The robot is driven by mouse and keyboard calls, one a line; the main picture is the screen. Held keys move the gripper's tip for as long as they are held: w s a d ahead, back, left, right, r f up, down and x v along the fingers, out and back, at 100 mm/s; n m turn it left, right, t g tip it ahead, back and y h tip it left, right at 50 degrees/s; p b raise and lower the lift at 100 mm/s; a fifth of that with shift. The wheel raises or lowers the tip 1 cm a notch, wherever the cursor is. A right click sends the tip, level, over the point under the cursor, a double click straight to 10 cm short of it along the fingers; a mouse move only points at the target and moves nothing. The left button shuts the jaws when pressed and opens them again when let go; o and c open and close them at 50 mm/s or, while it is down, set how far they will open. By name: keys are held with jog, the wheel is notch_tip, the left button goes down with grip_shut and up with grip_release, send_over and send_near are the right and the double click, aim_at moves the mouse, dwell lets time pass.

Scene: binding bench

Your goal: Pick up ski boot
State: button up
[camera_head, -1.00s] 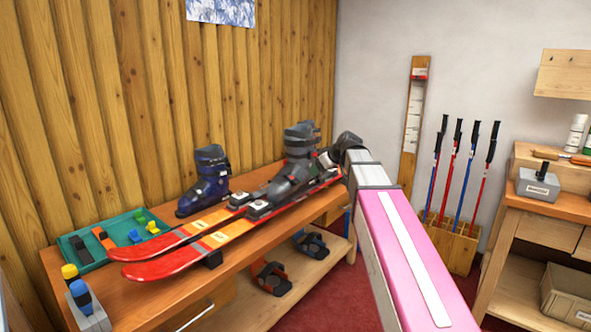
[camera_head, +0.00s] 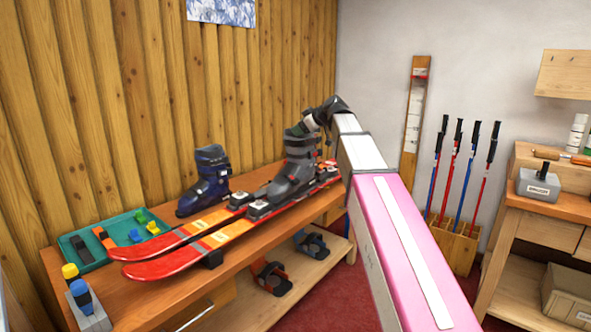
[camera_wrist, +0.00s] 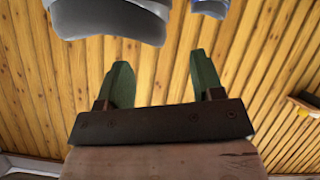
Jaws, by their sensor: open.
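A dark grey ski boot (camera_head: 288,172) stands upright on the skis on the bench in the head view. A blue ski boot (camera_head: 207,182) stands behind the skis, further left. My gripper (camera_head: 309,124) is at the grey boot's upper cuff, and its fingers are partly lost against the boot. In the wrist view my gripper (camera_wrist: 160,78) has its two green fingers apart, with only wooden wall visible between them. A grey rounded shape (camera_wrist: 108,20), probably the grey boot, lies beyond the fingertips at the top left. A bluish shape (camera_wrist: 210,8) is cut off at the top.
Red-orange skis (camera_head: 172,260) lie along the bench (camera_head: 150,293). A green tray (camera_head: 75,241) with small blocks sits at its left end. A lower shelf holds loose bindings (camera_head: 271,277). Ski poles (camera_head: 456,170) stand in a rack at the right. The wood-panelled wall is close behind.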

jog(key=shift+x, duration=2.75)
grip_shut()
